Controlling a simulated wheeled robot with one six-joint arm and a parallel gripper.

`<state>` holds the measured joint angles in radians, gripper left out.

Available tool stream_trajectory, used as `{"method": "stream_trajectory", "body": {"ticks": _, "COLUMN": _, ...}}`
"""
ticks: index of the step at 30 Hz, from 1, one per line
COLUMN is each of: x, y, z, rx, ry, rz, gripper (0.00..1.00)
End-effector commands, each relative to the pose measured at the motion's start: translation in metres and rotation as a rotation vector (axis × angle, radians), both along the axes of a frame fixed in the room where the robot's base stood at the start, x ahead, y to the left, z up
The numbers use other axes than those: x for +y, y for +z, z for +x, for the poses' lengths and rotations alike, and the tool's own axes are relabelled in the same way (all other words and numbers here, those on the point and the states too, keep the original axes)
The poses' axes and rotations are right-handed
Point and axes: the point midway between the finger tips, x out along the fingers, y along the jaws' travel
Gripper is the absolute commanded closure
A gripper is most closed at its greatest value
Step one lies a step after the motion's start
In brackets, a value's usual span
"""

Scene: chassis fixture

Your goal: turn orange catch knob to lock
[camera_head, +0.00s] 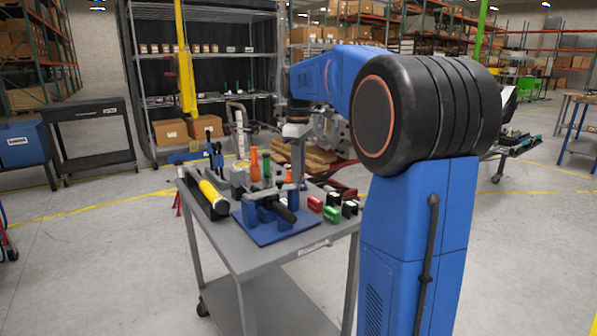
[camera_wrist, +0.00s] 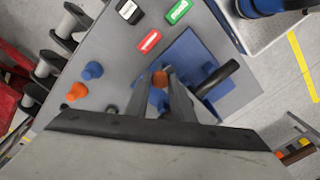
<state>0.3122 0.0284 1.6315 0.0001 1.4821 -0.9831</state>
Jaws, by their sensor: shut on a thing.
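The orange catch knob (camera_wrist: 160,78) shows in the wrist view between the tips of my gripper (camera_wrist: 160,88), over the blue chassis fixture (camera_wrist: 207,52). My gripper is shut on the knob. The fingers hide part of the knob and of the fixture below, so I cannot tell how far the knob is turned. In the head view my gripper (camera_head: 297,178) reaches down onto the fixture, whose blue base plate (camera_head: 262,233) lies on the grey cart (camera_head: 250,262).
A black handle (camera_wrist: 218,78) juts from the fixture close to my fingers. Red (camera_wrist: 149,41), green (camera_wrist: 178,11) and black (camera_wrist: 130,11) labelled blocks lie beside it. A separate blue knob (camera_wrist: 93,70) and orange knob (camera_wrist: 77,92) stand apart. A yellow tube (camera_head: 213,196) lies at the cart's left.

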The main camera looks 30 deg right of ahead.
Motion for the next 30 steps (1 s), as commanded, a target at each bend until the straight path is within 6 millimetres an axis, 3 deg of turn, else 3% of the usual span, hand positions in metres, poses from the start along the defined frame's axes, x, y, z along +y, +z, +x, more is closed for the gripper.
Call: {"method": "stream_trajectory", "body": {"ticks": 30, "x": -0.0002, "y": 0.0005, "z": 0.0003, "rx": -0.001, "ry": -0.948, "rz": -0.001, "gripper": 1.0}}
